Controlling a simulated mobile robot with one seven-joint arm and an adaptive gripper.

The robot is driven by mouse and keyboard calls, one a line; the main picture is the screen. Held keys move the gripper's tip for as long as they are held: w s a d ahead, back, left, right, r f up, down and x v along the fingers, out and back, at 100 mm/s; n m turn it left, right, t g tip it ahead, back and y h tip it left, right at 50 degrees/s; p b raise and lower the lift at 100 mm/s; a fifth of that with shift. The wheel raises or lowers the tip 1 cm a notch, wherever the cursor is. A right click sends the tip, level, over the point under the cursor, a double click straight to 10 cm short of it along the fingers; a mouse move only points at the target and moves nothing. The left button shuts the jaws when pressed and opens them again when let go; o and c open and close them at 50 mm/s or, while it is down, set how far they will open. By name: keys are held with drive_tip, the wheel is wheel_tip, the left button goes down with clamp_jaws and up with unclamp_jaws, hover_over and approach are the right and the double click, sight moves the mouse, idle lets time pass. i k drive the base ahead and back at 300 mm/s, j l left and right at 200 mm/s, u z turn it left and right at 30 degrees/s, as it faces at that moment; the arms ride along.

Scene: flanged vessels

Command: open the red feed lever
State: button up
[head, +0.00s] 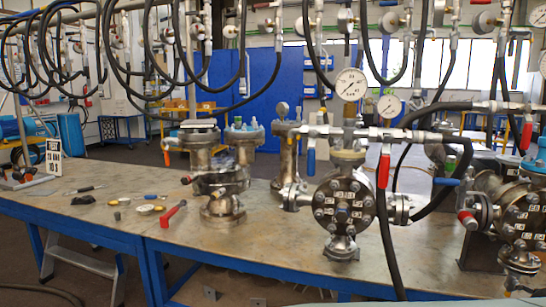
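A red lever (383,170) hangs down from the horizontal pipe above the front flanged vessel (344,205), right of its large gauge (351,84). A blue lever (311,161) hangs from the same pipe at its left end. Another red lever (526,135) hangs near the right edge, and a red handle (467,219) sits low beside the right vessel (525,215). No label shows which red lever is the feed lever. My gripper is not in view.
The vessels stand on a long bench (110,215) with a blue frame. A black hose (385,235) runs down in front of the front vessel's right side. A red-handled tool (172,214) and small parts lie on the bench. More hoses and gauges hang overhead.

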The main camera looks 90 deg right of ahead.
sight(384, 165)
drive_tip(key=z, duration=3.2)
